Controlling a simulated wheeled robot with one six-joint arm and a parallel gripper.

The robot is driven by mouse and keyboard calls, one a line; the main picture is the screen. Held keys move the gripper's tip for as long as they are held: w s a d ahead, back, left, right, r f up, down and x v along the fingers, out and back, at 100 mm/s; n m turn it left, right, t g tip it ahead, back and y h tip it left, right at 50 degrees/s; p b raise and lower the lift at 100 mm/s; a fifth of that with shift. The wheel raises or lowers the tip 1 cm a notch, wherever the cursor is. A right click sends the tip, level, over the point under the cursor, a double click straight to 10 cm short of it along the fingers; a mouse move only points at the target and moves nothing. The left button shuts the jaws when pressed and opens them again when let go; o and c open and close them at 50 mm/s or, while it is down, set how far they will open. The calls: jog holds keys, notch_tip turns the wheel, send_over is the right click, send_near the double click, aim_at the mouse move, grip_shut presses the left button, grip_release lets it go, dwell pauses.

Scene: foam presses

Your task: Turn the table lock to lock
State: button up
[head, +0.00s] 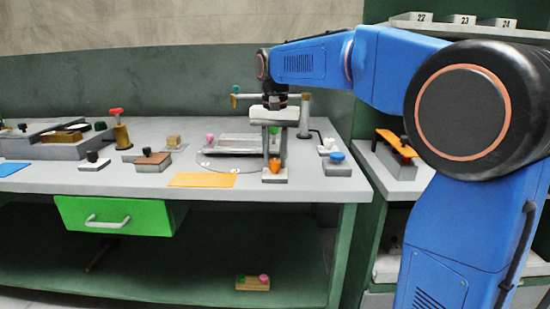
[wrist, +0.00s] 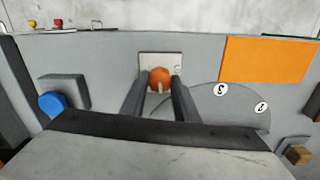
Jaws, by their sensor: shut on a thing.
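The table lock is an orange knob (wrist: 160,76) on a small white plate (wrist: 148,62) by the bench's front edge; the knob also shows in the head view (head: 275,166). A pale line on the knob runs toward the bottom of the wrist view. My gripper (head: 274,160) points down over the plate, its two dark fingers shut on the knob from both sides. The grey round table (wrist: 215,108), with number discs 3 and 2, lies beside the lock. Marks on the plate are too small to read.
An orange mat (head: 203,180) lies left of the lock, and a blue button on a grey box (head: 335,163) stands right. A post (head: 305,115) rises close behind my gripper. A press tray (head: 238,147) rests on the round table.

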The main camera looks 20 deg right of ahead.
aim_at(275, 161)
jog(key=n, duration=0.8)
jog(key=shift+n, duration=0.3)
jog(key=n, duration=0.4)
jog(key=shift+n, duration=2.3)
jog(key=o, duration=1.1)
jog(key=shift+c, duration=0.2)
notch_tip(275, 161, up, 17)
jog(key=shift+r, duration=0.2)
jog(key=shift+s, duration=0.1)
